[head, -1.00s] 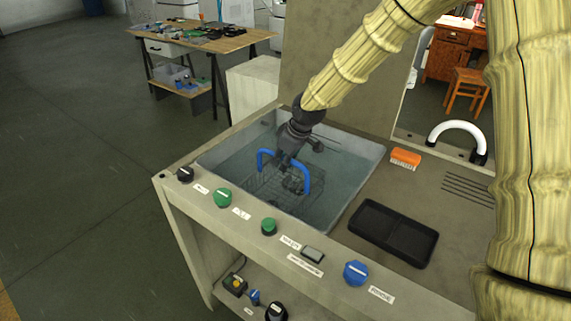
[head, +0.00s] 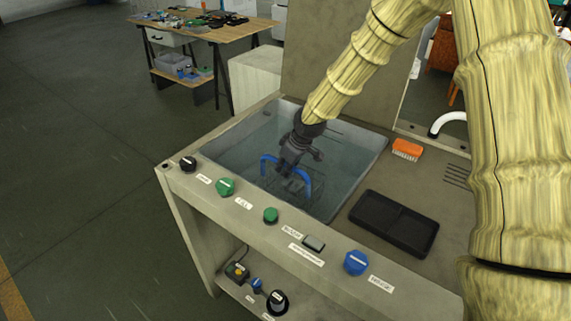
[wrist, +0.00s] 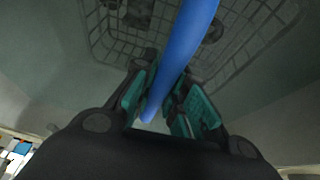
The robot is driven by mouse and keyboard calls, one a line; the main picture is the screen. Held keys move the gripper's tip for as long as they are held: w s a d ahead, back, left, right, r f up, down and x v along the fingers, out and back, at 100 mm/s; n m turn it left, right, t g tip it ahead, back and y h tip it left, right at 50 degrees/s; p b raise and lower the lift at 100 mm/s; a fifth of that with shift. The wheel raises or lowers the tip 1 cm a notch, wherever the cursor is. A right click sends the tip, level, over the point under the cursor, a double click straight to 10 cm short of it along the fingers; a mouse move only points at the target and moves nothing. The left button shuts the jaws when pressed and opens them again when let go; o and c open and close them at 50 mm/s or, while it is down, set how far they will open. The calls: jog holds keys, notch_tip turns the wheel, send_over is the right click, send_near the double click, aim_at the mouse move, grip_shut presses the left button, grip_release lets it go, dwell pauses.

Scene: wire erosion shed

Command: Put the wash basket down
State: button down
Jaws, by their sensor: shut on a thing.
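The wash basket (head: 283,190) is a dark wire basket with a blue arched handle (head: 268,157). It is down inside the water-filled tank (head: 350,165), and its lower part looks dim through the water. My gripper (head: 288,168) is over the tank with its jaws around the blue handle. In the wrist view the blue handle (wrist: 182,50) runs between the teal finger pads of my gripper (wrist: 165,108). The wire mesh of the basket (wrist: 245,40) shows beyond it, with dark parts inside. Whether the basket touches the tank floor cannot be told.
Knobs, such as a blue one (head: 356,262), line the front edge. A cluttered wooden table (head: 205,30) stands behind on the left.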

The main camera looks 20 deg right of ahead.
jog(key=c, duration=1.4)
grip_release()
jog(key=shift+c, duration=0.2)
jog(key=shift+r, duration=0.1)
jog(key=shift+b+v, duration=0.35)
jog(key=shift+v, duration=5.6)
